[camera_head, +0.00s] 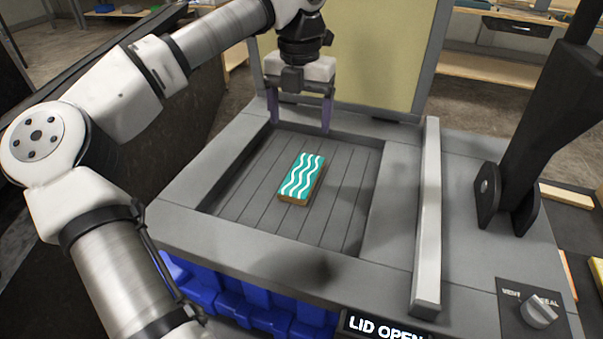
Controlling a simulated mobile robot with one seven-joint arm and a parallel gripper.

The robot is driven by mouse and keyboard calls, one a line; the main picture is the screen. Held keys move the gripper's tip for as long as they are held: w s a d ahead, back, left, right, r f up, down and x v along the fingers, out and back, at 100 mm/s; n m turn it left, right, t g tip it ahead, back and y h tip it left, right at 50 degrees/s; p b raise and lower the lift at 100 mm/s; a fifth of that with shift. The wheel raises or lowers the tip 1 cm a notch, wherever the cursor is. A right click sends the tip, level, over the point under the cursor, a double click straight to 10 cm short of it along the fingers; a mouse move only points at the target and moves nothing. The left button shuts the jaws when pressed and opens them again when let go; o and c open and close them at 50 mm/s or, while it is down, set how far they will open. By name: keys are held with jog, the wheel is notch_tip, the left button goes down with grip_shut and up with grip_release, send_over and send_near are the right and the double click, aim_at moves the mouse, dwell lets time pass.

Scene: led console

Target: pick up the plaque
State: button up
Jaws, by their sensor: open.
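The plaque (302,177) is a small rectangular block with a teal top, white wavy lines and brown, wood-like sides. It lies flat, slightly turned, on the slatted floor of a recessed grey tray (177,219) in the console. My gripper (299,121) is open and empty, pointing down. Its two purple-grey fingers are over the far part of the recess, behind the plaque in the picture and apart from it. Nothing hides the plaque's top.
A pale upright panel (365,50) stands behind the recess. A raised grey bar (428,220) runs along its right. Further right are a black lever arm (530,130) and a knob (538,311) marked VENT and SEAL. A display (385,328) reads LID OPEN. The slats around the plaque are clear.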

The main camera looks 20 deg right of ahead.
send_over(303, 174)
jog(key=f, duration=0.5)
jog(key=f+p, duration=0.1)
jog(key=f, duration=0.1)
jog(key=shift+w+a+f, duration=0.2)
jog(key=shift+w+f, duration=0.05)
jog(key=shift+f, duration=0.05)
jog(key=shift+s+d+f+p, duration=0.1)
jog(key=shift+f+p, duration=0.3)
jog(key=shift+f, duration=0.9)
jog(key=shift+s+d+f+p, duration=0.1)
jog(key=shift+f+p, duration=0.3)
jog(key=shift+f, duration=0.9)
jog(key=c, duration=1.1)
jog(key=shift+r, duration=0.1)
notch_tip(303, 174, up, 20)
jog(key=shift+s+f+b, duration=0.1)
jog(key=shift+s+b, duration=0.05)
jog(key=shift+b, duration=1.05)
